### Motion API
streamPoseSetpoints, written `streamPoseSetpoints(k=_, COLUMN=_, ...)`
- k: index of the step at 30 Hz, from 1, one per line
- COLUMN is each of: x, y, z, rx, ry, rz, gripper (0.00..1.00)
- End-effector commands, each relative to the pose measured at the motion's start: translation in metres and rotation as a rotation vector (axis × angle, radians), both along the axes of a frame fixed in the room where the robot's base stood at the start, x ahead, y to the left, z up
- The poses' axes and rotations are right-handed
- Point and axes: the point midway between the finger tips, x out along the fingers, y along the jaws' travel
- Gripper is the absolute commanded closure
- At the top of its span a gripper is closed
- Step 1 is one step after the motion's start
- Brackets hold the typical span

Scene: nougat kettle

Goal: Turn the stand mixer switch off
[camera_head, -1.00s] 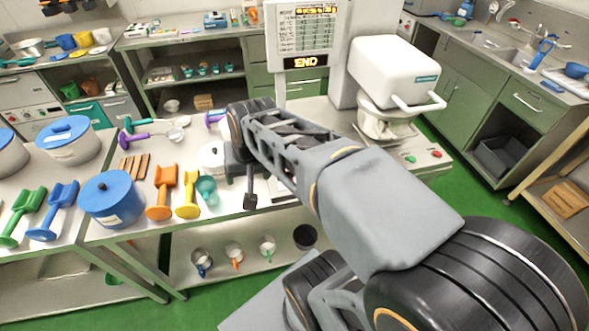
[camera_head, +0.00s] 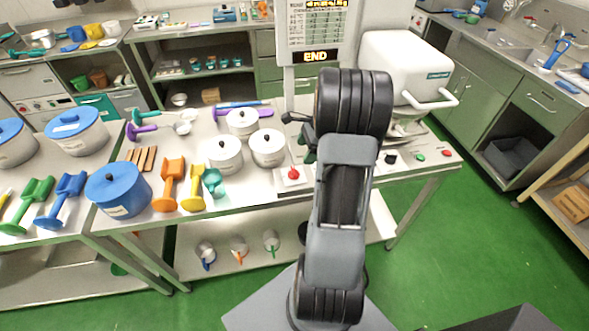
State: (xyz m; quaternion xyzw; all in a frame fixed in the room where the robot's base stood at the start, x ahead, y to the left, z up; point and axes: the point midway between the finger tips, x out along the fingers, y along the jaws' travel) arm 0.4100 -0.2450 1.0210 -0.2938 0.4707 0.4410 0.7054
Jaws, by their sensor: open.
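The white stand mixer (camera_head: 398,62) stands on the right part of the steel counter, its bowl partly hidden behind my arm. On the counter front below it are a black knob (camera_head: 391,157), a green button (camera_head: 420,156) and a red button (camera_head: 447,153). I cannot tell which is the mixer switch, or its setting. My gripper (camera_head: 302,133) shows only in part, left of my arm's dark joint and well left of these controls. It is open, with nothing seen between its fingers, and appears above the counter.
A white box with a red knob (camera_head: 293,174) sits at the counter's front edge. White lidded pots (camera_head: 225,154) stand left of my gripper. A screen (camera_head: 316,30) reading END rises behind. Scoops and a blue-lidded pot (camera_head: 118,190) are farther left. Green floor (camera_head: 450,250) is clear at right.

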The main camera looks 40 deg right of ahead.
Motion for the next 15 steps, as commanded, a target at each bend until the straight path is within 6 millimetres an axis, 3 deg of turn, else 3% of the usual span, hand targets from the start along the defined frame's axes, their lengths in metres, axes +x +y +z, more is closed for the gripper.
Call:
streamPoseSetpoints(k=6, x=0.006, y=0.017, z=-0.04, rx=0.003, ry=0.005, rz=0.004, gripper=0.19)
streamPoseSetpoints(k=15, x=0.014, y=0.03, z=-0.078, rx=0.0, ry=0.002, rz=0.003, gripper=0.19)
